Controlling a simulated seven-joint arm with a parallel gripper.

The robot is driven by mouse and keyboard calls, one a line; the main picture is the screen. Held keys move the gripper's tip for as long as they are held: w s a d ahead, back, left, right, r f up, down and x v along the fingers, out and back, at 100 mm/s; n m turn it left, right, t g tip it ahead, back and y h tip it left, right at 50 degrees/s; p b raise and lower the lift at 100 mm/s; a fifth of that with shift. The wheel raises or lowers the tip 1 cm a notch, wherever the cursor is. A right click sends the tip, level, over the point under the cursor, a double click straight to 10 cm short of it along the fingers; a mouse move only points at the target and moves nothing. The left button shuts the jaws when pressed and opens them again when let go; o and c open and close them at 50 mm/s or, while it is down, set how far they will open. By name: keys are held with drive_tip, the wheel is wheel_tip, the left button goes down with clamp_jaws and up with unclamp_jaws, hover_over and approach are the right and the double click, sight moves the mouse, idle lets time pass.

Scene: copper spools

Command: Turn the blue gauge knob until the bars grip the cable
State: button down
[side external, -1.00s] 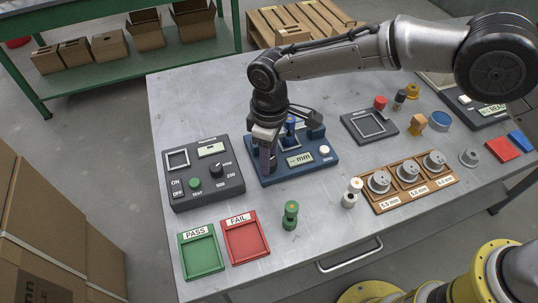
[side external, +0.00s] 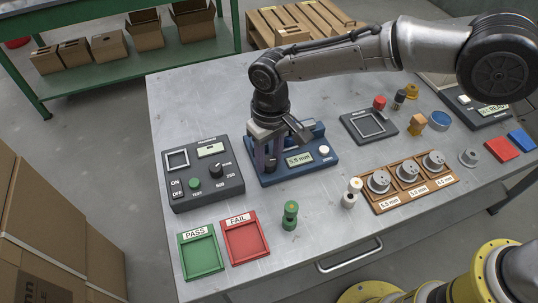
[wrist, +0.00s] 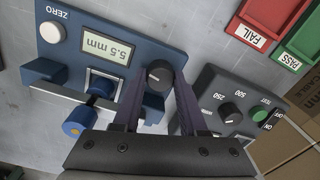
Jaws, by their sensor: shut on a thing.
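The blue gauge (side external: 325,167) sits on the bench, and its display (wrist: 108,49) reads 5.5 mm. Its black knob (wrist: 158,75) has a pale pointer mark and lies between the fingers of my gripper (wrist: 155,88) in the wrist view. My gripper is shut on the knob, and in the side view (side external: 264,166) it stands upright over the gauge's left end. Dark blue bars (wrist: 101,85) stand at the gauge's square window, beside a blue cylinder with an orange centre (wrist: 80,121).
A dark tester box (side external: 207,183) stands close to the left of the gauge. Green PASS (side external: 202,252) and red FAIL (side external: 245,238) trays lie in front. A green spool (side external: 290,215) and a wooden spool rack (side external: 412,197) stand nearby.

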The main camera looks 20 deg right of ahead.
sight(270, 159)
idle(0.3)
drive_tip(key=c, duration=0.7)
unclamp_jaws()
drive_tip(key=shift+c, duration=0.2)
wheel_tip(270, 159, up, 14)
drive_tip(key=shift+d, duration=0.15)
